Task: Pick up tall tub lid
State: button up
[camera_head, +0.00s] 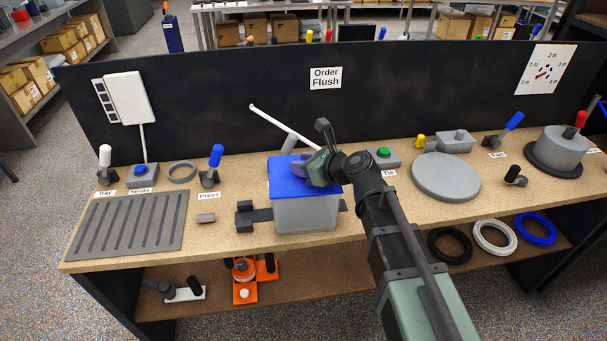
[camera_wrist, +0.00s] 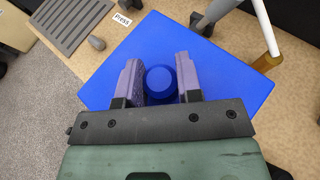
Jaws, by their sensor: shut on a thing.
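The blue tall tub lid (camera_head: 284,180) sits flat over the grey tub (camera_head: 305,213) in the middle of the bench. I cannot tell whether it is raised a little off the rim. In the wrist view the lid (camera_wrist: 228,85) fills much of the picture, with its round blue knob (camera_wrist: 159,84) between my fingers. My gripper (camera_wrist: 160,75) is shut on the knob, one purple finger at each side. In the head view my gripper (camera_head: 316,168) is over the lid's right half and hides the knob.
A slotted grey tray (camera_head: 127,223) lies at the left. A pale bar (camera_head: 278,126) slants up behind the tub. A grey round plate (camera_head: 445,177) lies at the right, and a dark panel (camera_head: 220,80) closes off the back. The bench front left of the tub is mostly clear.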

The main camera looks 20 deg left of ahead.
notch_tip(320, 180, up, 20)
jog(key=p, duration=2)
